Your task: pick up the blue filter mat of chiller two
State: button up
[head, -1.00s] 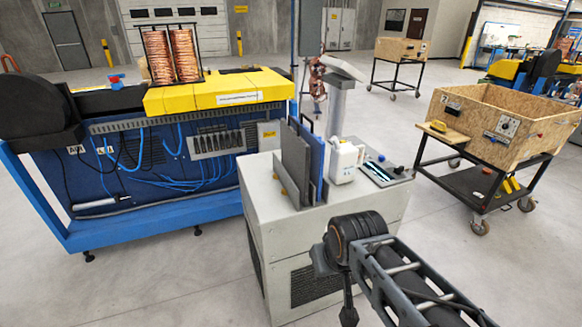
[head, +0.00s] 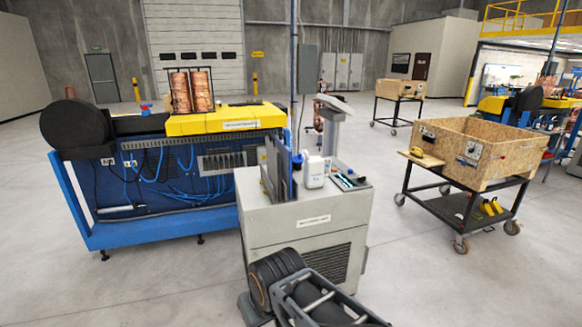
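A blue flat mat (head: 285,178) stands upright on top of a grey cabinet (head: 318,248), beside a dark grey upright panel (head: 270,170). The panel partly covers the mat. The cabinet has a white label (head: 313,221) on its front, too small to read. My arm comes in at the bottom of the head view, in front of the cabinet, and hides part of its lower front. My gripper's fingers do not show.
A white jug (head: 314,172) and a dark tray (head: 349,182) share the cabinet top. A blue and yellow machine (head: 150,178) stands close on the left. A wooden crate (head: 497,160) on a wheeled cart is at the right. Open floor lies between cart and cabinet.

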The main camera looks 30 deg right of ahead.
aim_at(286, 154)
jog(key=z, duration=0.7)
jog(key=i, duration=0.6)
jog(key=z, duration=0.9)
jog(key=i, duration=0.85)
jog(key=u, duration=0.7)
jog(key=i, duration=0.75)
jog(key=u, duration=0.8)
